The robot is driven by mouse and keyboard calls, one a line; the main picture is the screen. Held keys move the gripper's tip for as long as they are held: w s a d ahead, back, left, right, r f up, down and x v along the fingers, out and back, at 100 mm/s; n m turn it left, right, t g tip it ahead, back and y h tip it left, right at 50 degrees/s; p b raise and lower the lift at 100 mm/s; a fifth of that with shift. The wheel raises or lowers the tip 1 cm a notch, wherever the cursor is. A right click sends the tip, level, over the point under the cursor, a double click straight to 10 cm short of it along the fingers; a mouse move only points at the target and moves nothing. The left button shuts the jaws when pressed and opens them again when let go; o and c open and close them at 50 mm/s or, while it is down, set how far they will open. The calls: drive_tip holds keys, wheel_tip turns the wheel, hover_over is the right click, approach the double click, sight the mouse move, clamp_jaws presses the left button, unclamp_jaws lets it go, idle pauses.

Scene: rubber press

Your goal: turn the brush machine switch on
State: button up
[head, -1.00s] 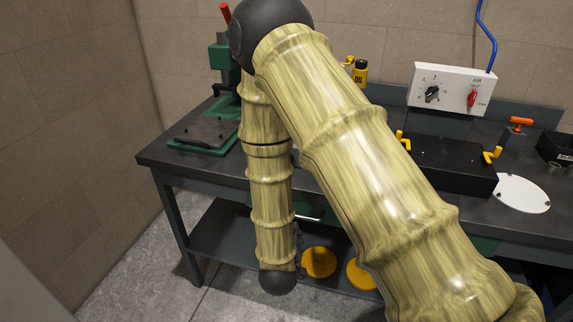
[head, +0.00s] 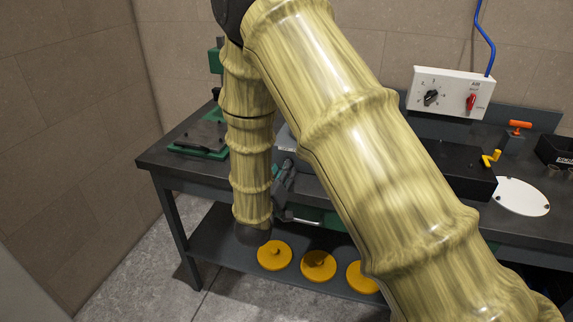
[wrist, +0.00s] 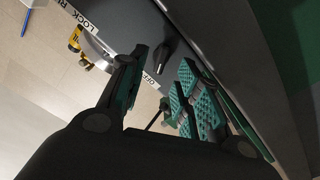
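In the wrist view a dark knob or lever (wrist: 165,55) sticks out of a dark grey panel, beside a white label whose letters are partly cut off. It may be the brush machine switch, but no name for it can be read. My gripper (wrist: 162,68) is open, with its teal-padded fingers on either side of the knob in the picture. I cannot tell whether they touch it. In the head view my gripper shows only as a small grey part (head: 284,178) in front of the bench, mostly hidden behind my arm.
A dark workbench (head: 175,158) carries a green press at the left. A white wall box (head: 452,92) has a black rotary knob (head: 431,98) and a red lever (head: 471,102). Yellow discs (head: 274,255) lie on the lower shelf. My arm covers the bench's middle.

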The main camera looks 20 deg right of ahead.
drive_tip(key=shift+x, duration=2)
clamp_jaws()
